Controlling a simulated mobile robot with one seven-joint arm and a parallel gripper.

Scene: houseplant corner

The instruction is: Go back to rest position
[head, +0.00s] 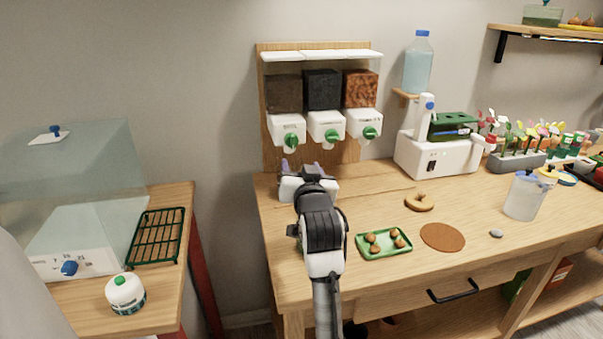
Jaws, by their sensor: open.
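My gripper (302,167) is at the left end of the wooden workbench (470,210), at the far end of my black and white arm. It points away from the camera toward the dispenser board. Its fingers are partly hidden by my wrist. It is open, and I see nothing held in it. It appears below the left and middle dispensers (325,128), which have green knobs; I cannot tell its exact height over the bench.
A green tray (384,243) with several brown balls, a brown round mat (442,237) and a tan ring (419,202) lie right of my arm. A clear jug (524,196) stands farther right. A glass case (75,190) and green rack (158,237) are on the left table.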

